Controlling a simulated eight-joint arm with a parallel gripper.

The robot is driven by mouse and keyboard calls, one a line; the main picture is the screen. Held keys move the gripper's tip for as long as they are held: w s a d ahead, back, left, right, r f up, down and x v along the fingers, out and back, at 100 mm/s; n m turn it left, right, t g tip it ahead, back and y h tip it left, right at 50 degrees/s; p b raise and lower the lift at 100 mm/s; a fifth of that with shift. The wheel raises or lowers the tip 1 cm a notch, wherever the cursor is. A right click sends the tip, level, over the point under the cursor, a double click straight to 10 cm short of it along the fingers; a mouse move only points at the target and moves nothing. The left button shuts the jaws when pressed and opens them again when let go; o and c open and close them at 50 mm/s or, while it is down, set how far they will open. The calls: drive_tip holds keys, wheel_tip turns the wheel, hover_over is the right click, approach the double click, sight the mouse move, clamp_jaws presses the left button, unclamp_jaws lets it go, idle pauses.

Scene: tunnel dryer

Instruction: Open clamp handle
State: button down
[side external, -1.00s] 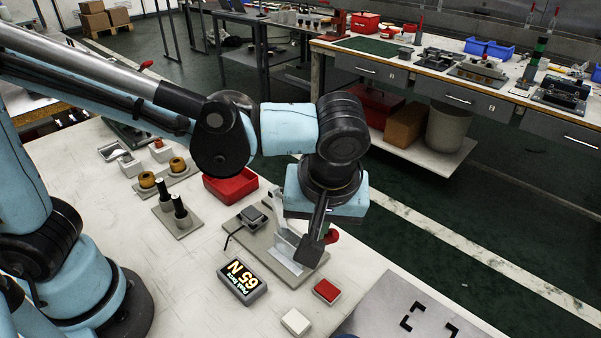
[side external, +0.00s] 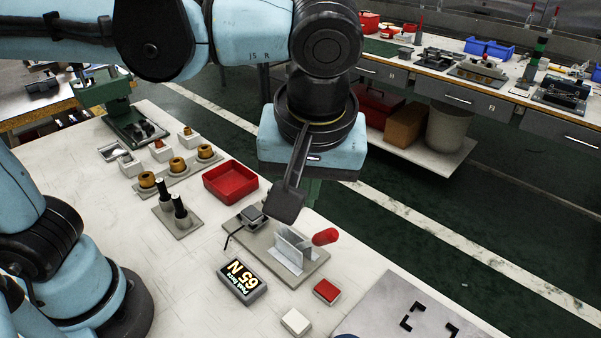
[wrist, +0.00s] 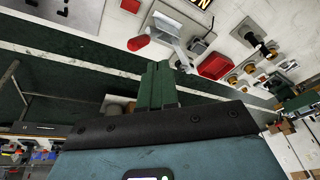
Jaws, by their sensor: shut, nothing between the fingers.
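The clamp stands on a grey base plate (side external: 310,268), with upright silver metal (side external: 290,245) at its middle. Its red handle (side external: 325,237) sticks out low to the right in the side view. In the wrist view the red handle (wrist: 138,42) and the silver metal (wrist: 172,27) show beyond my fingertips. My gripper (side external: 313,194) is above and behind the clamp, partly hidden by a black part of my wrist. Its green fingers (wrist: 158,66) are together and empty, apart from the handle.
A force display (side external: 241,279) reading 65 N, a red block (side external: 327,291) and a white block (side external: 295,321) lie in front of the clamp. A red tray (side external: 231,181) and dark posts (side external: 180,212) stand to the left. A grey plate (side external: 430,310) lies at right.

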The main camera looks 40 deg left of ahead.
drive_tip(key=shift+d+v, duration=0.25)
drive_tip(key=shift+v, duration=0.95)
drive_tip(key=shift+a+f, duration=0.1)
drive_tip(key=shift+f, duration=0.05)
drive_tip(key=w+a+f+m+t+h, duration=0.1)
drive_tip(key=a+f+m, duration=0.3)
drive_tip(key=a, duration=0.6)
drive_tip(key=w+a+f+m+t+h, duration=0.1)
drive_tip(key=a+f+m+t, duration=0.3)
drive_tip(key=a, duration=0.6)
drive_tip(key=shift+w+a+f+h, duration=0.35)
drive_tip(key=shift+w+f, duration=0.2)
drive_tip(key=shift+f, duration=0.35)
